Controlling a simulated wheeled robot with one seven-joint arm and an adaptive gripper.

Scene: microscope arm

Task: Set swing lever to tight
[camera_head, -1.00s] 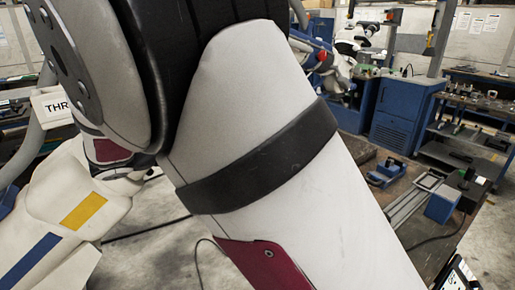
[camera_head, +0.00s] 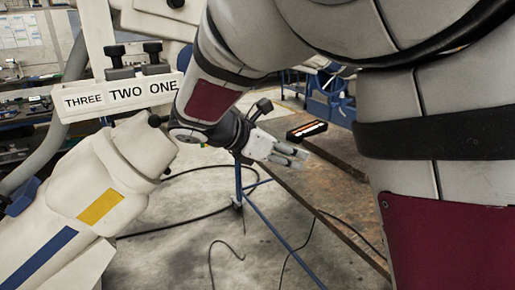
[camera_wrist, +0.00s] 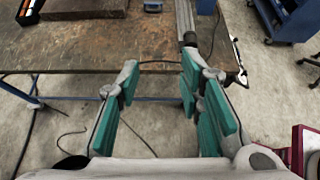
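The cream microscope arm (camera_head: 125,165), with a yellow and a blue stripe, fills the left of the head view. A white bar (camera_head: 85,101) on it reads THREE, TWO, ONE, with black knobs (camera_head: 118,68) standing above it. A small dark knob (camera_head: 156,120) sits at the arm's upper right end. I cannot tell which part is the swing lever. My gripper (camera_head: 300,155) is right of the microscope arm, apart from it, pointing right. In the wrist view my gripper (camera_wrist: 160,80) has its teal-padded fingers spread, with nothing between them.
A brown workbench (camera_wrist: 90,48) lies beyond the fingers, with a black and orange item (camera_wrist: 27,12) at its left. Its blue frame (camera_head: 275,205) and dark cables (camera_head: 212,255) on the floor show in the head view. A blue cart (camera_wrist: 290,18) stands farther off.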

